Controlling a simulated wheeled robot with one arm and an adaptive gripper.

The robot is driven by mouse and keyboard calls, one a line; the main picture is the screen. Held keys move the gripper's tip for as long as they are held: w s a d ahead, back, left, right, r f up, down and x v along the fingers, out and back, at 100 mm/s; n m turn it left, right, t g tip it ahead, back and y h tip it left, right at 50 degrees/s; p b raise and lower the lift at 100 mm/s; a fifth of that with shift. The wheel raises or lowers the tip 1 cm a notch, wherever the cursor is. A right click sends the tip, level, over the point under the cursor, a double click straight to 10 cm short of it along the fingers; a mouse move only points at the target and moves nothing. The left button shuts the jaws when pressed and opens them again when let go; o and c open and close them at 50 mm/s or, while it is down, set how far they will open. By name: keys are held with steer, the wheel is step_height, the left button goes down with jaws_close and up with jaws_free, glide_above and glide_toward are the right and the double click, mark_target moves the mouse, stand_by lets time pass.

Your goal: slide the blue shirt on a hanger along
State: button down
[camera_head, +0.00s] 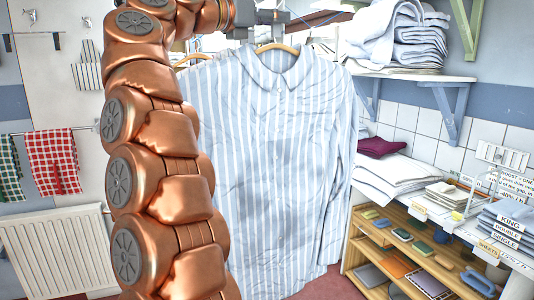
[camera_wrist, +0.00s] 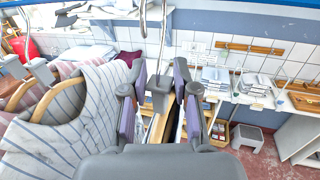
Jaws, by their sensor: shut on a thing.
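The blue shirt (camera_head: 275,150), with blue and white stripes, hangs upright from a wooden hanger (camera_head: 277,48) in the head view. My gripper (camera_head: 264,18) is at the top of this hanger, partly cut off by the frame edge. In the wrist view my gripper (camera_wrist: 159,88) has its two fingers on either side of a grey hanger block (camera_wrist: 159,98) under a metal hook, and is shut on it. A pale striped garment (camera_wrist: 75,120) on a wooden hanger shows left of the fingers; I cannot tell whether it is the blue shirt.
More hangers with grey blocks (camera_wrist: 40,72) and a pinkish garment (camera_wrist: 32,98) hang at the left in the wrist view. A radiator (camera_head: 60,250) and checked towels (camera_head: 55,160) are at the left.

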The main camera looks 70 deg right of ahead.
steer(key=shift+s+a+b, duration=0.55)
steer(key=shift+s+a, duration=0.25)
steer(key=shift+a, duration=0.15)
steer(key=c, duration=0.8)
jaws_free()
steer(key=shift+b+v, duration=0.65)
steer(key=shift+v, duration=2.35)
